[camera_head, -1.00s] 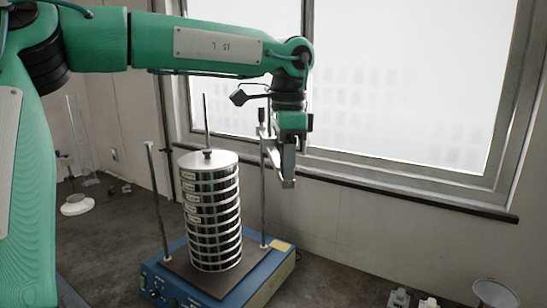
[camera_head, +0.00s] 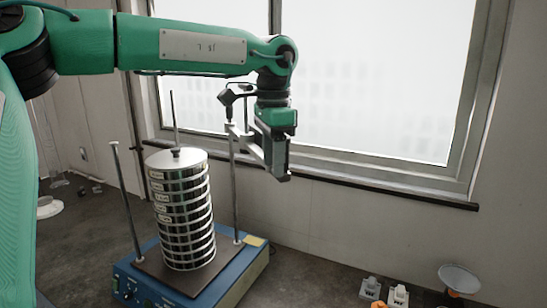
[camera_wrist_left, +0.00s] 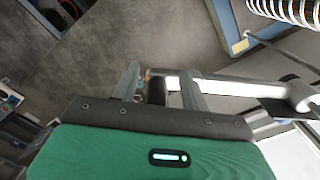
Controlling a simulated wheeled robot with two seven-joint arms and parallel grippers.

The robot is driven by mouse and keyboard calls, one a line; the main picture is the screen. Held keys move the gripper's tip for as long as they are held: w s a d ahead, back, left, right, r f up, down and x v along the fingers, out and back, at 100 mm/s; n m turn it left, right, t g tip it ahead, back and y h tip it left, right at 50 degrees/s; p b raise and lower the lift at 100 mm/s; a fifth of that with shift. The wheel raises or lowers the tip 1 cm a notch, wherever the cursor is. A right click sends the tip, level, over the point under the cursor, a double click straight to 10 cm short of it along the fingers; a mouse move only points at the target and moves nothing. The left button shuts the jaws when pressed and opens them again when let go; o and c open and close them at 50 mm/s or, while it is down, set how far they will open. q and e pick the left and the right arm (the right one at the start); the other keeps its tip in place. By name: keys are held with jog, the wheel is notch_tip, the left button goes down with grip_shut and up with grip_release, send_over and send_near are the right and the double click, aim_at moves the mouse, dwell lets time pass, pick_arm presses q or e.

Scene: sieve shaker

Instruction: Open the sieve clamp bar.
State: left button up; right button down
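The sieve shaker has a blue base (camera_head: 205,290), two upright rods and a stack of round metal sieves (camera_head: 185,215) with a lid. The clamp bar (camera_head: 243,137) joins the right rod near its top and points away from the stack, toward my left gripper (camera_head: 277,172). In the left wrist view the pale bar (camera_wrist_left: 245,87) runs to a dark knob (camera_wrist_left: 157,91) at its free end. My left fingers (camera_wrist_left: 160,85) stand apart on either side of this knob, with gaps visible. The lid is uncovered by the bar. My right gripper is out of view.
A window (camera_head: 370,80) with a dark sill is behind the arm. Small grey and orange items (camera_head: 385,290) and a white dish (camera_head: 459,278) are at the lower right. Bench between them and the shaker looks clear.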

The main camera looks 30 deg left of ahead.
pick_arm(q)
jog(key=shift+r, duration=0.1)
notch_tip(320, 180, up, 14)
jog(key=shift+f, duration=0.2)
dwell(0.3)
dwell(0.5)
